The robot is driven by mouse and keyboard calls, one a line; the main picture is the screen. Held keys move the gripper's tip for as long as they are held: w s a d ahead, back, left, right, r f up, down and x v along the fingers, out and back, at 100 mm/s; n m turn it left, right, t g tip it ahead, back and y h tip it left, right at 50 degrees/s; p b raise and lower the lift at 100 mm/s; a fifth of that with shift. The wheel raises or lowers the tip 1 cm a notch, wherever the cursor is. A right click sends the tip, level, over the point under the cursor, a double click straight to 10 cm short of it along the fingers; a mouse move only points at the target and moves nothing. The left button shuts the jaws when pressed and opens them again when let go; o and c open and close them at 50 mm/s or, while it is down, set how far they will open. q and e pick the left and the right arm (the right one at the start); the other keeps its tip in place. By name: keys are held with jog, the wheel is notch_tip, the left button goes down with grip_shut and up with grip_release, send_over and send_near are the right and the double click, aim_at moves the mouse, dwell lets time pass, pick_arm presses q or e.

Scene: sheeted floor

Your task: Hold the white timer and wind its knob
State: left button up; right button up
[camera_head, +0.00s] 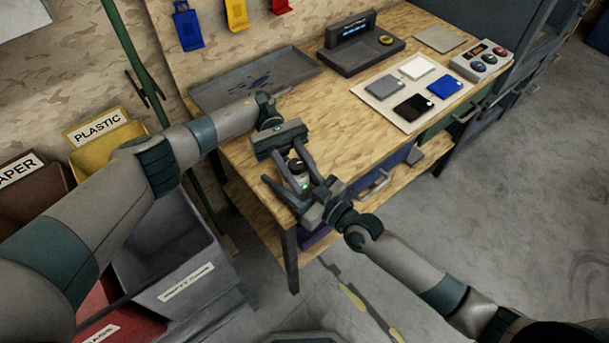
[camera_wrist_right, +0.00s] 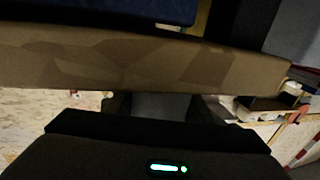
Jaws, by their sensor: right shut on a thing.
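The small white timer (camera_head: 296,166) with a dark top is just off the front left corner of the workbench, between my two grippers. My left gripper (camera_head: 301,181) reaches down from above, its fingers apart on either side of the timer. My right gripper (camera_head: 297,174) comes from the lower right and is shut on the timer. The crossing fingers hide most of the timer, and I cannot make out its knob clearly. The right wrist view shows the dark housing of my right gripper with a lit strip, but not the timer.
The wooden workbench (camera_head: 300,87) carries a grey tray (camera_head: 255,80), a dark display unit (camera_head: 360,45), a board with coloured pads (camera_head: 380,92) and a button box (camera_head: 484,62). Labelled bins (camera_head: 175,265) stand at the left. The bench edge (camera_wrist_right: 150,60) is close in the right wrist view.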

pick_arm(q)
jog(key=shift+o, duration=1.1)
jog(key=shift+r, duration=0.1)
notch_tip(320, 180, up, 10)
